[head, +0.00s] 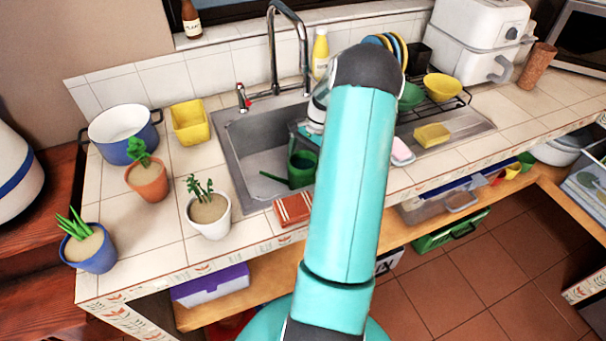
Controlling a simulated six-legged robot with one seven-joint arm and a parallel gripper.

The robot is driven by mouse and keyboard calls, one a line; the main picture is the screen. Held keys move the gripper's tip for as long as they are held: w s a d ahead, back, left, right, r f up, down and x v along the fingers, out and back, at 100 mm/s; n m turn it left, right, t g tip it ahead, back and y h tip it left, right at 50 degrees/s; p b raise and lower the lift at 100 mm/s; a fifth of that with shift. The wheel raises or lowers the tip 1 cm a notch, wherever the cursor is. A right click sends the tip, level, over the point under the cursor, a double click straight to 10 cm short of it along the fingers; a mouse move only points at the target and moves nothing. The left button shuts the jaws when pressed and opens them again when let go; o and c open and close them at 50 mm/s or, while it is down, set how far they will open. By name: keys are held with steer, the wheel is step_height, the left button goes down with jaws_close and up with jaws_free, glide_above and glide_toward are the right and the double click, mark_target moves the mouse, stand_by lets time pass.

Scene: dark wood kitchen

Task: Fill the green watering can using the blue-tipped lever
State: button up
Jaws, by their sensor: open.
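The green watering can (301,170) sits in the left part of the metal sink (236,160), its spout pointing left. My turquoise arm link covers the area to its right. The tall curved tap (272,50) rises behind the sink. A small lever (242,97) with a red tip shows left of the tap base. I see no blue tip; the area right of the tap is partly hidden by my arm. A white and turquoise part of my arm shows above the sink, beyond the can. My gripper's fingers are hidden behind my arm.
Potted plants (208,210), a blue pot (122,133) and a yellow tub (189,122) stand left of the sink. A dish rack (440,103) and yellow sponge (432,134) are on the right.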

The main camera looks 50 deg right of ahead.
mark_target(311, 173)
steer(key=x, duration=0.4)
steer(key=shift+a, duration=0.15)
steer(key=shift+w+r, duration=0.1)
steer(key=c, duration=1.3)
steer(key=shift+r, duration=0.15)
steer(key=shift+r, duration=0.4)
steer(key=shift+s+a+r, duration=0.1)
steer(key=shift+s+a, duration=0.05)
steer(key=shift+s, duration=0.9)
steer(key=shift+s+a, duration=0.1)
steer(key=shift+s, duration=0.95)
steer(key=shift+w+r, duration=0.1)
steer(key=shift+r, duration=6.75)
